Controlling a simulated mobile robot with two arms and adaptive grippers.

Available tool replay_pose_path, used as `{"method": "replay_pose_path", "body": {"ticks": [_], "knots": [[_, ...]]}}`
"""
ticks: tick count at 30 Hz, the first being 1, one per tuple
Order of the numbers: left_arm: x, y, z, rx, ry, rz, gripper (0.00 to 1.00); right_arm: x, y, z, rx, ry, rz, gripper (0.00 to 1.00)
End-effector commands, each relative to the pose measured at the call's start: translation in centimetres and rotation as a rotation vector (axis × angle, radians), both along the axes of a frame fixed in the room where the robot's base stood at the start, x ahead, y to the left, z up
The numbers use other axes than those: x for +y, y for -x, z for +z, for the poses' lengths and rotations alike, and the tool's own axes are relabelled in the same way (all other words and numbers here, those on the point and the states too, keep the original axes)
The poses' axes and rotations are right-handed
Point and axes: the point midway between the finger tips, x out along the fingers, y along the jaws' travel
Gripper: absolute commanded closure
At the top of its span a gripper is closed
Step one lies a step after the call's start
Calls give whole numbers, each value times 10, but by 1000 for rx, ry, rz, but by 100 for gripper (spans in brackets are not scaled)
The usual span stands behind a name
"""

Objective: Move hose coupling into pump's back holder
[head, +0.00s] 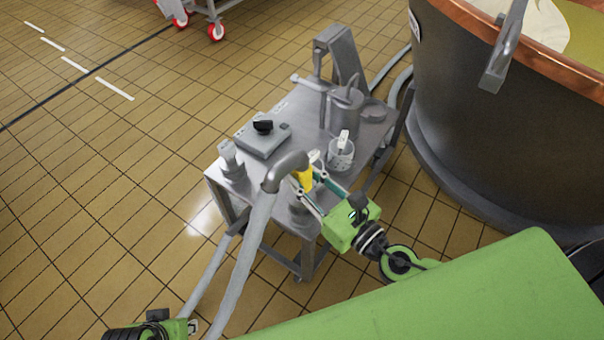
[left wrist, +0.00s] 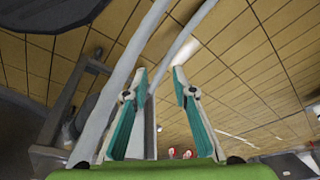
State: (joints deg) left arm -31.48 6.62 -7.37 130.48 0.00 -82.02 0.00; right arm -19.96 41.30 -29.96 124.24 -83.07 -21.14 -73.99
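The hose coupling (head: 287,169) is a grey elbow on the end of a thick grey hose, with a yellow part (head: 304,180) beside it. My right gripper (head: 306,180) comes in from the lower right, its teal-padded fingers on either side of the yellow part, holding the coupling above the near edge of the pump cart (head: 217,178). A round grey holder (head: 301,212) shows below the coupling. Another holder (head: 233,172) with a pale fitting stands at the cart's left corner. I cannot tell which is the back holder. My left gripper (left wrist: 160,82) is open and empty.
A large copper-rimmed vat (head: 480,130) stands close on the right. Hoses hang on the left; the tiled floor there is clear.

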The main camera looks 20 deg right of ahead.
Motion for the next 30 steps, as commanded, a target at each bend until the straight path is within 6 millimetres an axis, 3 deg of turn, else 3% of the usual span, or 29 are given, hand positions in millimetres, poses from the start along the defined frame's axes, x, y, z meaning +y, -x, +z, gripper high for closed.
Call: {"method": "replay_pose_path", "body": {"ticks": [15, 30], "knots": [[1, 3, 15, -7, 0, 1, 75, 0, -1, -2, -4, -2, -1, 100], [2, 7, 22, -17, 1, 2, 75, 0, -1, -18, -4, -2, -1, 100]]}}
